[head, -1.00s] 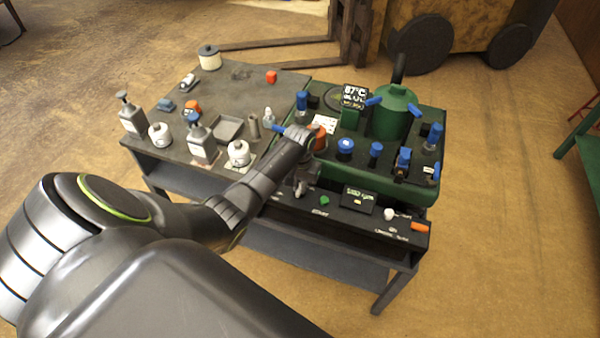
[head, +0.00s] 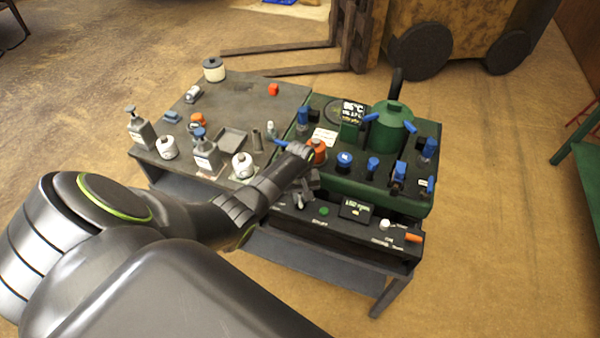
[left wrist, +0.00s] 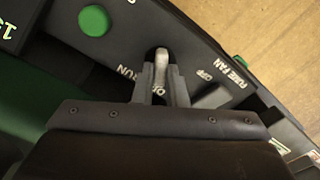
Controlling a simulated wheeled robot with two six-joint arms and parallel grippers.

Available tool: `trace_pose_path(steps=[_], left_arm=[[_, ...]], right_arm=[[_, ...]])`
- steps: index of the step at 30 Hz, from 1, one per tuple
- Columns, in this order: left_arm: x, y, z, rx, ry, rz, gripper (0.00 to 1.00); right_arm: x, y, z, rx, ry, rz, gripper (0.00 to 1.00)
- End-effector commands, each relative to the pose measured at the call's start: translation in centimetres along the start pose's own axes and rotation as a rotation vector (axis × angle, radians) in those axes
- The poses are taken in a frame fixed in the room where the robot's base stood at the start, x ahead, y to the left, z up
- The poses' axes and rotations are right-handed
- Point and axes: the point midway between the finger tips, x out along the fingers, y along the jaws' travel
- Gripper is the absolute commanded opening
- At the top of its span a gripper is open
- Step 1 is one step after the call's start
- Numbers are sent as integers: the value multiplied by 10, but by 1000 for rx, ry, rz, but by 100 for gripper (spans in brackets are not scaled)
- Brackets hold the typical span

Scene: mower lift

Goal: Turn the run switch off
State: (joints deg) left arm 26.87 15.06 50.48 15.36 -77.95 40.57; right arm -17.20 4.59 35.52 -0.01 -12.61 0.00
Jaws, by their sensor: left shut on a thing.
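The run switch is a small grey toggle lever (left wrist: 161,62) on the dark front panel, beside the lettering RUN, with ON and OFF printed near it. My left gripper (left wrist: 160,92) is shut on this lever, with one finger on each side. In the head view my left gripper (head: 303,196) is at the front panel, left of a green button (head: 323,211). The lever itself is too small and covered to make out there. Which way it is set I cannot tell. My right gripper is not in view.
The front panel (head: 290,209) also carries a small display (head: 356,210), a white knob (head: 385,224) and an orange handle (head: 413,238). Behind are a green machine top with blue knobs, a green tank (head: 390,128) and an orange cap (head: 317,150). Bottles (head: 206,155) stand left.

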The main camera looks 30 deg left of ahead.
Motion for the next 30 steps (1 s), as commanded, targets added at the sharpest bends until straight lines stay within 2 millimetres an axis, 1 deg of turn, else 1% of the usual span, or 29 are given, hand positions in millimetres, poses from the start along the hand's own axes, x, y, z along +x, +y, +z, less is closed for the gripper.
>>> trace_pose_path(steps=[10, 11, 15, 16, 25, 30], left_arm=[[-2, 1, -2, -4, 6, 2, 0], [-2, 1, -2, -4, 6, 2, 13], [-1, 1, -2, -4, 5, 2, 31], [-1, 0, -2, -4, 4, 2, 34], [-2, 0, -1, -3, 2, 1, 34], [-14, 0, -1, -3, 3, 2, 34]], right_arm=[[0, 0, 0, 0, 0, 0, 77], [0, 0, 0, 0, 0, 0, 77], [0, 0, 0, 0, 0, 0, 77], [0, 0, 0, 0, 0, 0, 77], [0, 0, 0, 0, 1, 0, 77], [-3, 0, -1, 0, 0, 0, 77]])
